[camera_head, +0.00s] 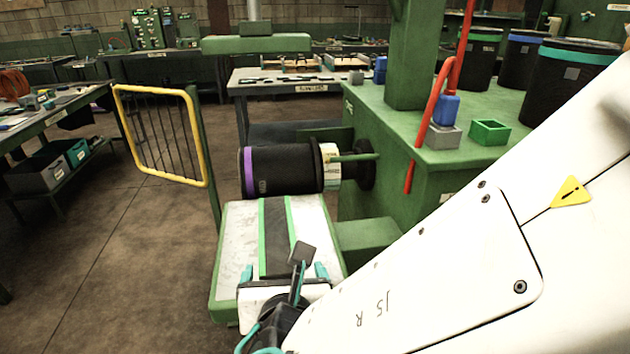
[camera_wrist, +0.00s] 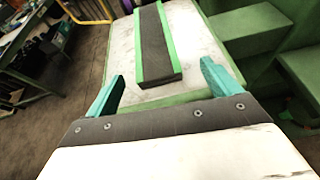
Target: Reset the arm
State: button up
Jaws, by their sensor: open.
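My gripper (camera_head: 284,274) is over the near end of the white-topped platform in the head view. Its two teal fingers stand wide apart with nothing between them in the wrist view (camera_wrist: 160,88). The platform (camera_wrist: 190,45) lies beyond the fingers and carries a dark strip with green edges (camera_wrist: 152,40). My white arm crosses the right of the head view and hides part of the green machine. A black sleeve with a purple band (camera_head: 285,171) is on the machine's horizontal spindle, above the far end of the platform.
The green machine (camera_head: 385,120) stands right of the platform, with a red lever (camera_head: 432,110) and a small green box (camera_head: 490,132). Black sleeves (camera_head: 481,60) stand behind. A yellow-framed guard (camera_head: 206,150) is at left. The floor (camera_head: 110,260) at left is open.

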jog(key=d+m+g+h, duration=0.6)
jog(key=d+m+h, duration=0.3)
jog(key=d+m, duration=1)
jog(key=s+d+r+m+g+y, duration=0.2)
jog(key=s+d+r+m+y, duration=0.1)
jog(key=d+m, duration=0.4)
jog(key=s+d+r+m+g+y, duration=0.3)
jog(key=s+d+m, duration=0.3)
jog(key=m, duration=0.6)
jog(key=shift+d+r+g, duration=0.3)
jog(key=shift+d+r, duration=0.5)
jog(key=shift+d, duration=0.4)
